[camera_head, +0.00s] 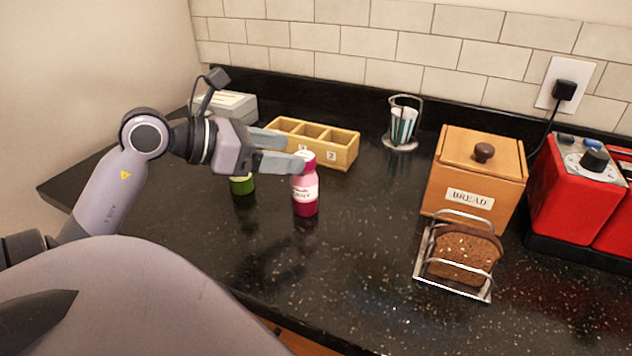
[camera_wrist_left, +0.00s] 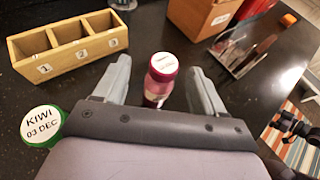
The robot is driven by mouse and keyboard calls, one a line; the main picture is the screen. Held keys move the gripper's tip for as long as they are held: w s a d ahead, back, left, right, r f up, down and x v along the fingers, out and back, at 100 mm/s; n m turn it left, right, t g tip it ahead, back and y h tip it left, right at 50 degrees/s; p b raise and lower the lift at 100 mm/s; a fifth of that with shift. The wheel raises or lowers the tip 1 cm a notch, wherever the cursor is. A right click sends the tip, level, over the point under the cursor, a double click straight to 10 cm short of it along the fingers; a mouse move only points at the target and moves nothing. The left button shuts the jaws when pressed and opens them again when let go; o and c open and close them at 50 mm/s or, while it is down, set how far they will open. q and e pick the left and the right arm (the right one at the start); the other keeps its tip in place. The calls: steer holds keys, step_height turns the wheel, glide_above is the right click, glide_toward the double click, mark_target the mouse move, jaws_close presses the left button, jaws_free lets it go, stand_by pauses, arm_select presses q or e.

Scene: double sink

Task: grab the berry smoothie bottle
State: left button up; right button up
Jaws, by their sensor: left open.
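The berry smoothie bottle (camera_head: 305,190) is pink-red with a white label and cap, upright on the dark counter. In the left wrist view the bottle (camera_wrist_left: 161,78) stands between the two open fingers, with a gap on its right side. My left gripper (camera_head: 292,150) is open, reaching in from the left at about the height of the bottle's cap; in the wrist view it is the pair of grey fingers (camera_wrist_left: 160,82) on either side of the bottle. Whether a finger touches the bottle I cannot tell.
A green kiwi bottle (camera_head: 242,184) stands left of the berry bottle, under my left gripper. A wooden three-compartment box (camera_head: 345,150) is just behind. A bread box (camera_head: 478,168), a toast rack (camera_head: 452,283) and a red toaster (camera_head: 563,200) stand right. The front middle counter is clear.

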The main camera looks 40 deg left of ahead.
mark_target(306, 155)
arm_select(q)
steer(key=shift+w+d+f, duration=0.2)
steer(key=shift+w, duration=0.25)
steer(key=shift+d+p+x, duration=0.25)
steer(key=shift+p+x, duration=0.45)
steer(key=shift+x, duration=1.25)
steer(key=shift+w+d+f, duration=0.3)
steer(key=shift+w+f, duration=0.05)
steer(key=shift+w, duration=0.2)
jaws_close()
steer(key=shift+r, duration=0.1)
